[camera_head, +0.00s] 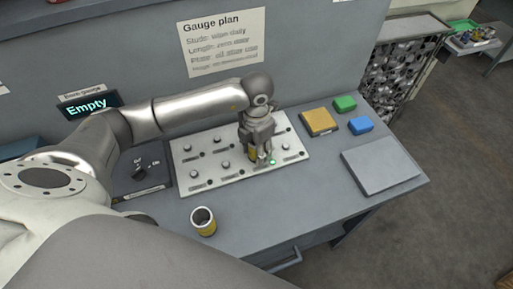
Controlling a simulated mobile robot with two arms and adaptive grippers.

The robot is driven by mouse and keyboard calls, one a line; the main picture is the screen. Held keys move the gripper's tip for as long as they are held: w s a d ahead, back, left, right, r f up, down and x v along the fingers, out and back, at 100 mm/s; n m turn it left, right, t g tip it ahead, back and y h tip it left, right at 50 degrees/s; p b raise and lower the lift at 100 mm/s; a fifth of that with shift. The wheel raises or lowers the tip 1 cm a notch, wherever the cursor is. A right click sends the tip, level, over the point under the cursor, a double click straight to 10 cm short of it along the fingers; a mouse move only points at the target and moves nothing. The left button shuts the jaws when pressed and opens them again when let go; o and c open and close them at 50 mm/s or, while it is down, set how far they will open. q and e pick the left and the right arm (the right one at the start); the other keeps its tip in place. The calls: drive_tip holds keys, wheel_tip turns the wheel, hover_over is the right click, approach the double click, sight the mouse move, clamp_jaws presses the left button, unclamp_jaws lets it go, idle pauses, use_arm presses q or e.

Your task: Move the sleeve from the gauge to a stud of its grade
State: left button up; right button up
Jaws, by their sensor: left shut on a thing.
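A white plate (182,158) with several small studs and labels lies on the grey bench. My left gripper (260,148) points down over the plate's right part and is shut on a sleeve (252,154), of which a yellow band shows. The fingers hide most of this sleeve, and I cannot tell whether it is around a stud. A small green light (272,161) glows beside it. The gauge display (87,105) reads "Empty"; my arm hides the area below it. My right gripper is not in view.
A hollow cylinder with a yellow band (204,222) stands upright near the bench front. A switch box (140,170) is left of the plate. Yellow (319,122), green (344,103) and blue (360,125) blocks and a grey flat panel (382,170) lie to the right.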

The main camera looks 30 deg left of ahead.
use_arm(q)
drive_tip(key=o, duration=1.4)
drive_tip(key=shift+c, duration=0.2)
drive_tip(key=shift+r, duration=0.1)
wheel_tip(320, 180, up, 12)
